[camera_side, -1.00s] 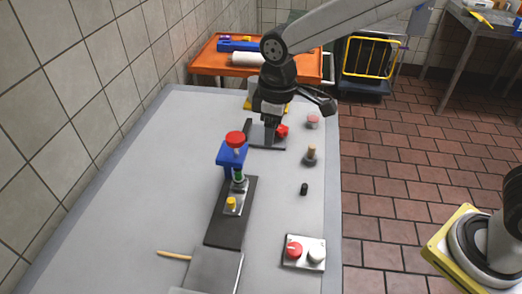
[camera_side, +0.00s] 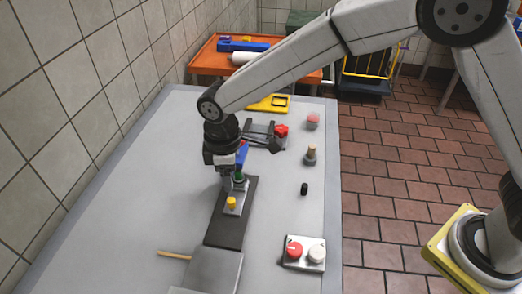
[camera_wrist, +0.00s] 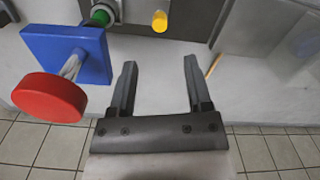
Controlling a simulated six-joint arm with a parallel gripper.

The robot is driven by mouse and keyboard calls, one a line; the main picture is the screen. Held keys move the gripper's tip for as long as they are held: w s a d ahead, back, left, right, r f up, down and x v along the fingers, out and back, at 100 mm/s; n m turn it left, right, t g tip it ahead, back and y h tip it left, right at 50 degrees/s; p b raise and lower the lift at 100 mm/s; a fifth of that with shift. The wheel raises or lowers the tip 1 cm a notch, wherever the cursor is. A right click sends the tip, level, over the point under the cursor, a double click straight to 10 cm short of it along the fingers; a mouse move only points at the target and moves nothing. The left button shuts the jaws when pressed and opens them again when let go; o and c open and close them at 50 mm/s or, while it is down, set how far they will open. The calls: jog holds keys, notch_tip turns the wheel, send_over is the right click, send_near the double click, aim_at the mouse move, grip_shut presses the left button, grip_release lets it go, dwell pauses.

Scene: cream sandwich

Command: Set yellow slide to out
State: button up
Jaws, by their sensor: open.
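The yellow slide knob (camera_side: 231,203) stands on a light metal plate on a dark base plate (camera_side: 231,230) in the side view. It also shows at the top middle of the wrist view (camera_wrist: 159,21), beyond and between my fingertips. My gripper (camera_wrist: 160,63) is open, with nothing between its fingers. In the side view my gripper (camera_side: 231,180) is just behind the yellow knob and partly hides the blue block (camera_side: 243,156). I see a gap between the fingers and the knob in the wrist view.
A red round knob (camera_wrist: 48,97) on a blue block (camera_wrist: 66,52) and a green part (camera_wrist: 103,14) are close left of my gripper. A grey panel with red and white buttons (camera_side: 316,253) lies at front right. The table's left side is clear.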

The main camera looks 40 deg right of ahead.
aim_at(231, 199)
jog(key=shift+f, duration=0.5)
jog(key=shift+f, duration=0.15)
jog(key=shift+f, duration=3.7)
grip_shut()
jog(key=shift+w, duration=0.1)
